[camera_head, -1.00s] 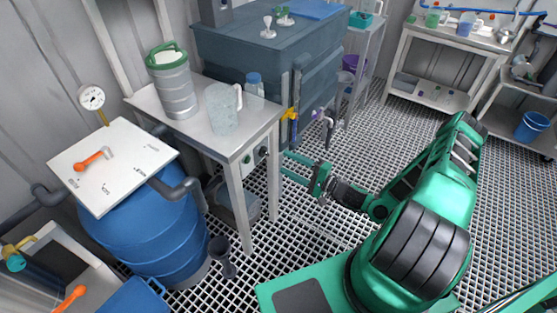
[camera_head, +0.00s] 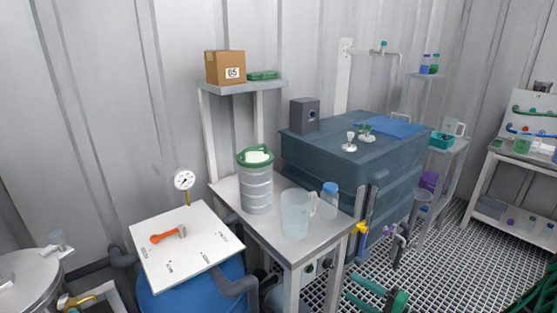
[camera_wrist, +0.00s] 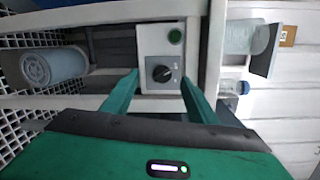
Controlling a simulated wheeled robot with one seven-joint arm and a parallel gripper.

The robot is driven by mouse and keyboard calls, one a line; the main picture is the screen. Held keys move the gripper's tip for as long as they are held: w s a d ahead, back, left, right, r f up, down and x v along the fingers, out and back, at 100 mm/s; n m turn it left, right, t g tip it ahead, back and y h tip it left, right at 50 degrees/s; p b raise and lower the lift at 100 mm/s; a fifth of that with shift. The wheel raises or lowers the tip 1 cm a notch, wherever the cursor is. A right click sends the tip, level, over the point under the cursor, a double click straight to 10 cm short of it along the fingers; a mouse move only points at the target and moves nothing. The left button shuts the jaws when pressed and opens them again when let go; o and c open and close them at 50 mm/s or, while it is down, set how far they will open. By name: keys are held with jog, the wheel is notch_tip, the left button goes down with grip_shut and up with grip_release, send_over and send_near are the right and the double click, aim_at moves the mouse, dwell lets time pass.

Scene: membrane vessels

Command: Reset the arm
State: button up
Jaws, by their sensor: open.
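My gripper (camera_wrist: 158,82) shows in the wrist view with its two green fingers apart and nothing between them. Beyond the fingers is a grey control box (camera_wrist: 149,44) with a black rotary knob (camera_wrist: 162,73) and a green round button (camera_wrist: 175,37). The fingertips overlap the lower part of the box in the picture; I cannot tell whether they touch it. The rest of my arm is mostly out of that view.
On the table stand a green-lidded canister (camera_head: 257,186), a clear jug (camera_head: 296,216) and a blue-capped bottle (camera_head: 329,198). A large dark tank (camera_head: 330,160) stands behind. Grated floor (camera_head: 440,260) is open at right.

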jog(key=s+d+r+n+g+h, duration=0.1)
jog(key=s+d+r+g+h, duration=0.3)
jog(key=s+r, duration=0.6)
jog(key=s+d+r+n+g+h, duration=0.2)
jog(key=s+d+r+g+h, duration=0.1)
jog(key=s+r, duration=0.7)
jog(key=s+d+r+n+g+h, duration=0.2)
jog(key=s+d+r+g+h, duration=0.2)
jog(key=s+r, duration=0.6)
jog(key=shift+d+r+g+h, duration=0.3)
jog(key=shift+d+r+g, duration=0.15)
jog(key=shift+d+g, duration=0.45)
jog(key=shift+w, duration=0.1)
jog(key=shift+w+f, duration=0.25)
jog(key=shift+w, duration=0.35)
